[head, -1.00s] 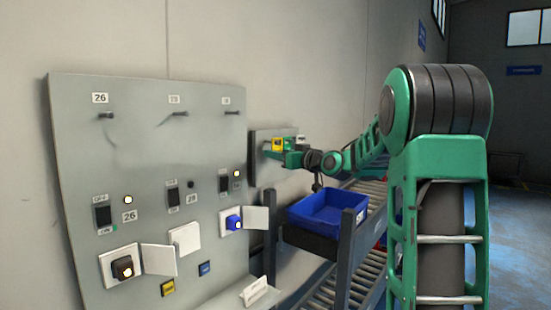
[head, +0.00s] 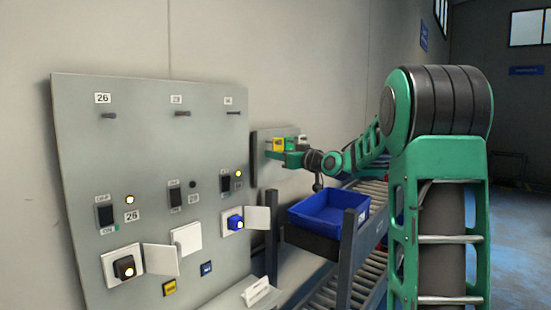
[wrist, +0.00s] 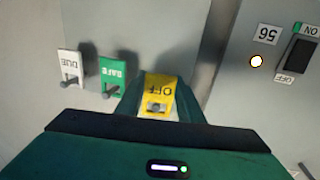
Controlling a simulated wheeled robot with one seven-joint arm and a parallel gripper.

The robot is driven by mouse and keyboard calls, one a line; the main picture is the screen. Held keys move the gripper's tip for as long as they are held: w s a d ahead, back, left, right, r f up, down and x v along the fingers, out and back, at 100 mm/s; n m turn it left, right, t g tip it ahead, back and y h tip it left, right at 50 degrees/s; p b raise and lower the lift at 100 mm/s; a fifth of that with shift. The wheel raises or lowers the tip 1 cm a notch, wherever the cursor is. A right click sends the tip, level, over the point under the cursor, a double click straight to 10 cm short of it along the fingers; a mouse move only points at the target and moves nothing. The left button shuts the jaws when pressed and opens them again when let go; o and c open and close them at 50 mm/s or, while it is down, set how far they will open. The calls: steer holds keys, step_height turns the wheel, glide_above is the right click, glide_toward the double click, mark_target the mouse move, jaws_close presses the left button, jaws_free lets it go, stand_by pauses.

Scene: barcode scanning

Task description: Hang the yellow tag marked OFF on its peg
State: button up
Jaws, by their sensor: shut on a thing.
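The yellow OFF tag (head: 278,144) is at the small side board (head: 258,146) right of the big panel. In the wrist view the OFF tag (wrist: 160,88) sits between the fingers of my gripper (wrist: 157,98), shut on it. A peg end shows at the tag's lower part, so it appears to be still around a peg on that board. My gripper (head: 274,155) also shows in the head view. The big panel's upper pegs, the left peg (head: 109,115), middle peg (head: 182,113) and right peg (head: 234,113), are bare.
A green SAFE tag (wrist: 113,76) and a white DUE tag (wrist: 70,67) hang beside the OFF tag. The grey panel (head: 150,150) carries switches, lamps and open socket covers. A blue bin (head: 325,213) stands below my arm, by the roller conveyor (head: 345,290).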

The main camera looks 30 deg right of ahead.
steer(key=shift+w+a, duration=0.35)
steer(key=shift+w, duration=0.4)
stand_by(0.7)
steer(key=shift+a+f, duration=0.1)
steer(key=shift+f, duration=0.05)
stand_by(0.5)
steer(key=o, duration=1.2)
steer(key=shift+f, duration=0.1)
steer(key=shift+c, duration=0.2)
steer(key=shift+a, duration=0.25)
steer(key=s+d, duration=0.4)
steer(key=s, duration=0.5)
steer(key=shift+s, duration=0.15)
stand_by(0.4)
